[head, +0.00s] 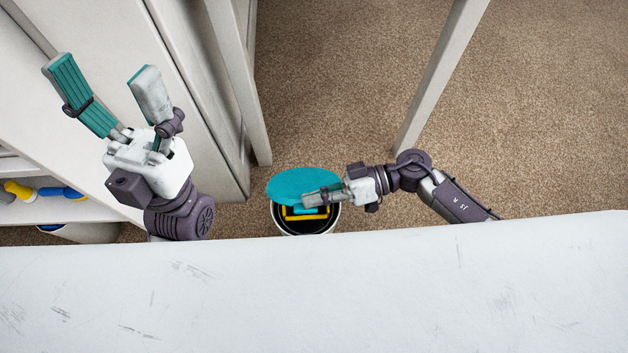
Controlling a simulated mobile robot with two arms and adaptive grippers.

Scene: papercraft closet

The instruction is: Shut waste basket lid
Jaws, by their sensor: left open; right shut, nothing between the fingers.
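The waste basket (335,222) stands on the carpet just beyond the white surface. Its round teal lid (295,182) is tilted up at the far side, so the dark inside with yellow and teal items shows below it. My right gripper (308,200) is shut and empty. It lies over the lower right part of the lid and the opening; I cannot tell whether it touches the lid. My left gripper (108,78) is open and empty, well to the left of the basket, in front of the white cabinet.
A white surface (320,295) fills the near part of the view. White cabinet panels (185,60) stand at left, with yellow and blue items on a shelf (60,210). A pale post (440,75) rises behind my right arm. Carpet (340,90) beyond the basket is clear.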

